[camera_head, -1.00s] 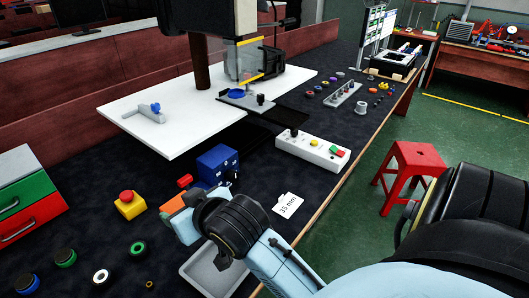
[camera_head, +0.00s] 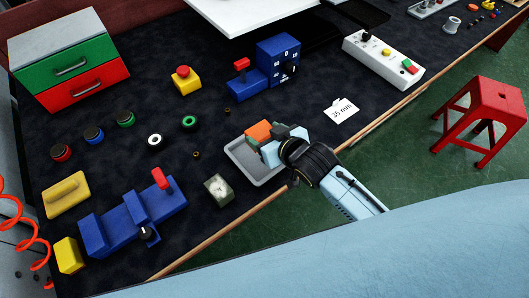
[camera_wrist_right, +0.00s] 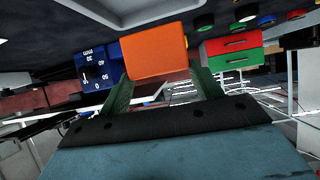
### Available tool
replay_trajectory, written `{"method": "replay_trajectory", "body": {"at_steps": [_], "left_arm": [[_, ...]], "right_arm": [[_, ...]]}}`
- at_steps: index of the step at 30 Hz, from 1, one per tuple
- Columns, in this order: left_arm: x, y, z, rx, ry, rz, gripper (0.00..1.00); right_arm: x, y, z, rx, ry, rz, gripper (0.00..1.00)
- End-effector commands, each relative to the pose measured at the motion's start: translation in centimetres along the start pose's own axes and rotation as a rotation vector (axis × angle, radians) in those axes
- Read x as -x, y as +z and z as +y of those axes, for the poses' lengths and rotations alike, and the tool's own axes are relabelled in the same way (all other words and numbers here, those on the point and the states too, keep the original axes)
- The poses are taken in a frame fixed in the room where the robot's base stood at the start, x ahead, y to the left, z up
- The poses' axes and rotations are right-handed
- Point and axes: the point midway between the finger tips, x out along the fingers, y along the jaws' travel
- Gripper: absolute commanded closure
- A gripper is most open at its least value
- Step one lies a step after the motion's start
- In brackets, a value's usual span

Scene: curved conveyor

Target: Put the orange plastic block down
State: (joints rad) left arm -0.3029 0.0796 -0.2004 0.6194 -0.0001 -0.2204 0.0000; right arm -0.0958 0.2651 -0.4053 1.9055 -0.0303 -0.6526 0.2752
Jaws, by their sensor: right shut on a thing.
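The orange plastic block (camera_head: 259,131) is between the fingers of my right gripper (camera_head: 270,143). In the right wrist view the block (camera_wrist_right: 155,50) shows one broad face, gripped between the two green fingers of my right gripper (camera_wrist_right: 160,82). In the head view the block is over the upper part of a grey tray (camera_head: 240,155). I cannot tell whether the block touches the tray. The fingers and wrist hide part of the tray's right side. My left gripper does not show.
A small gauge-like block (camera_head: 218,188) stands by the tray's lower left. A blue fixture (camera_head: 130,218) is at lower left, and a blue box with a dial (camera_head: 278,62) stands behind. A "35 mm" card (camera_head: 341,110) lies to the right. The wooden table edge (camera_head: 230,228) is close.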

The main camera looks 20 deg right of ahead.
Motion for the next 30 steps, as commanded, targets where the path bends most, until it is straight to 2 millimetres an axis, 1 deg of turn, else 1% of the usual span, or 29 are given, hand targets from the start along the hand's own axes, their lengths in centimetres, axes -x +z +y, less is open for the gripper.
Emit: {"method": "replay_trajectory", "body": {"at_steps": [1, 3, 10, 16, 24, 28, 29, 30], "left_arm": [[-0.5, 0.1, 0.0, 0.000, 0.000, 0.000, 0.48], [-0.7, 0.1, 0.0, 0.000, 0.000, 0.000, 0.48], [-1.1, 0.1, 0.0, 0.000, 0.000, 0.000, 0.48], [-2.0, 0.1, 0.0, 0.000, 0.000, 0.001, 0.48], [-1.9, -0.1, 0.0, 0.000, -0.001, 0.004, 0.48], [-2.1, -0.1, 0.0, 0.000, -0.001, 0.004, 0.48], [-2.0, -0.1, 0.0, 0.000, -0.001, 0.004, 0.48], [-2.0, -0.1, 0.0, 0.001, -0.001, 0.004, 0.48]], "right_arm": [[-0.6, 1.1, 0.0, -0.001, 0.000, -0.002, 0.69], [-1.1, 2.0, 0.0, -0.002, 0.000, -0.001, 0.69], [-1.9, 3.5, 0.0, -0.001, 0.001, 0.001, 0.69], [-3.3, 6.0, 0.0, -0.001, 0.000, 0.000, 0.69], [-3.3, 6.1, 0.0, -0.001, 0.000, 0.002, 0.69], [-3.5, 6.4, 0.0, -0.001, 0.000, 0.002, 0.69], [-3.5, 6.4, 0.0, -0.001, 0.000, 0.001, 0.33], [-3.5, 6.4, 0.0, -0.001, 0.000, 0.001, 0.28]]}}
